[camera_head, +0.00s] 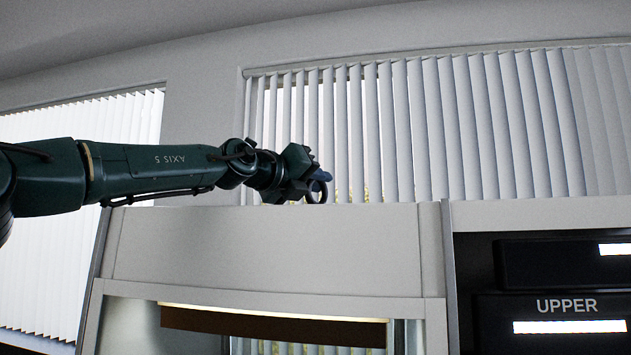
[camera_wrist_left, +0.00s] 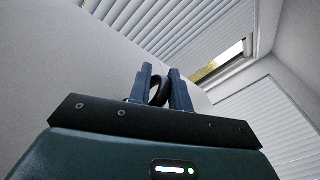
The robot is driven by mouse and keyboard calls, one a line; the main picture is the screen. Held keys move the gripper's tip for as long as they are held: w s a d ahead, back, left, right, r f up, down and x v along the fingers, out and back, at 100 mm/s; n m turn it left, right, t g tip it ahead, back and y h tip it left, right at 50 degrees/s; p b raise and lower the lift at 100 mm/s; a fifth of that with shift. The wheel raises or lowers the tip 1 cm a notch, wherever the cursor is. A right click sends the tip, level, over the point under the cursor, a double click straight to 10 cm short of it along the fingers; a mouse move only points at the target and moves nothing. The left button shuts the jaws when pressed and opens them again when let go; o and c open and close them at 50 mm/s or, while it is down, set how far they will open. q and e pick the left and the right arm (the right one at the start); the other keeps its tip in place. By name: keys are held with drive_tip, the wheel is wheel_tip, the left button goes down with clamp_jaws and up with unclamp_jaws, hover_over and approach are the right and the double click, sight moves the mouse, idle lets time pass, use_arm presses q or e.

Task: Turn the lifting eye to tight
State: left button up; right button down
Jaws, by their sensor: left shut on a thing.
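The lifting eye (camera_head: 316,191) is a dark ring at the top edge of the pale cabinet (camera_head: 270,245) in the head view. My left gripper (camera_head: 318,177) reaches it from the left and is shut on it. In the left wrist view the dark ring (camera_wrist_left: 160,90) sits between the two blue-grey fingers of the left gripper (camera_wrist_left: 160,88). The foot of the eye and its thread are hidden, so I cannot tell how far it is screwed in. My right gripper is in neither view.
A dark unit marked UPPER (camera_head: 565,306) with lit white strips stands in the bay at the right. Vertical blinds (camera_head: 440,125) cover the windows behind the cabinet. The space above the cabinet top to the right of the gripper looks clear.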

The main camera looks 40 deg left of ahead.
use_arm(q)
drive_tip(key=shift+d+r, duration=0.1)
drive_tip(key=shift+d, duration=0.05)
clamp_jaws()
drive_tip(key=shift+m+h, duration=0.8)
drive_tip(key=shift+h, duration=0.4)
drive_tip(key=shift+o, duration=1.7)
unclamp_jaws()
drive_tip(key=shift+o, duration=1.3)
drive_tip(key=shift+d, duration=0.2)
drive_tip(key=shift+a, duration=0.1)
drive_tip(key=shift+s, duration=0.1)
